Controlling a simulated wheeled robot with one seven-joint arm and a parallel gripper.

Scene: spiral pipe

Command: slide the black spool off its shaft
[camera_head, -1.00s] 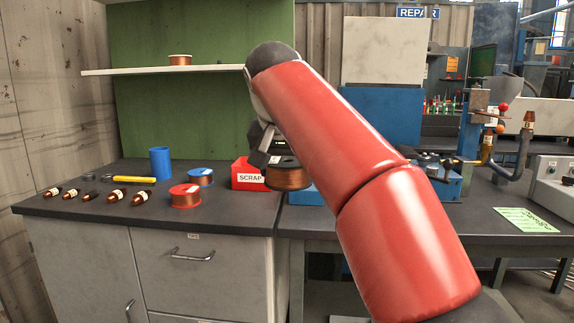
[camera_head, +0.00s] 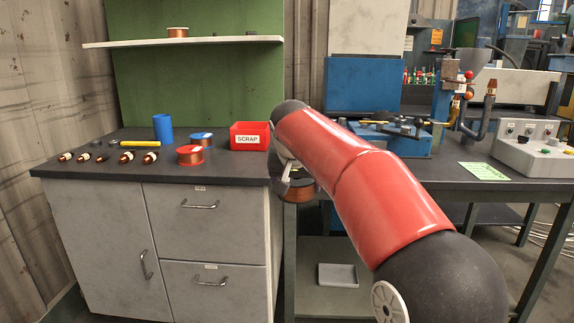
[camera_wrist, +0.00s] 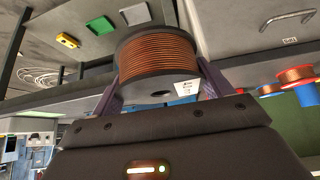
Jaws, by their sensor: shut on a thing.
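The black spool (camera_wrist: 162,62), wound with copper-coloured wire, is between the two fingers of my gripper (camera_wrist: 165,88) in the wrist view. My gripper is shut on it. A white label shows on its near flange, beside a dark centre hole. No shaft shows in the hole. In the head view the spool (camera_head: 298,193) hangs below my gripper (camera_head: 292,178), in front of the gap between the cabinet and the bench, apart from any surface. My red arm hides part of the gripper there.
A red SCRAP bin (camera_head: 262,140), a red spool (camera_head: 190,156), a blue spool (camera_head: 201,138) and a blue cylinder (camera_head: 162,127) stand on the cabinet top (camera_head: 100,178). Another spool (camera_head: 178,32) sits on the shelf. A grey tray (camera_head: 338,275) lies low under the bench.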

